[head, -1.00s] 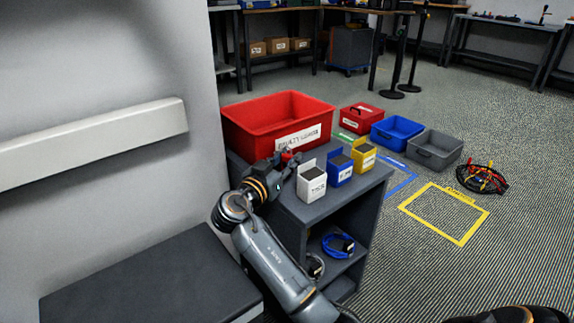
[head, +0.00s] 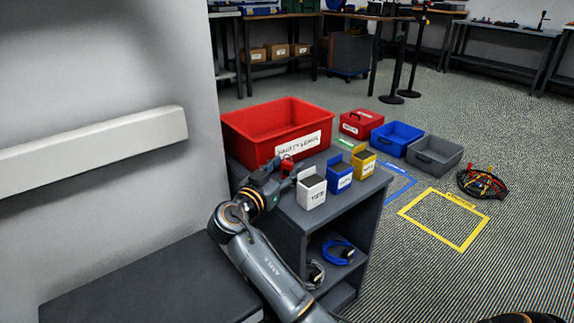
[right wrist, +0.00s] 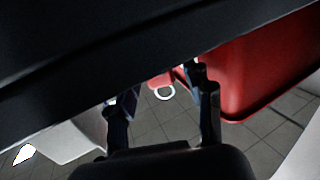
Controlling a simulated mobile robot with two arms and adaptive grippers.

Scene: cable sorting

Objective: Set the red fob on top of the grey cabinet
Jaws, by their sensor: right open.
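The red fob (head: 287,163) is at the back left of the grey cabinet's top (head: 340,203), in front of the large red bin and just beyond my right gripper (head: 284,177). In the right wrist view the fob (right wrist: 160,79) shows with its pale ring, beyond and between the fingertips. My right gripper (right wrist: 163,98) is open, its two fingers apart with nothing held between them. The fob's contact with the cabinet top is hidden by the gripper.
The red bin (head: 254,148) is close behind the fob. White (head: 311,190), blue (head: 339,175) and yellow (head: 364,163) small boxes stand along the cabinet top, the white one nearest my gripper. Coiled cables lie on shelves below. A wall rises at left.

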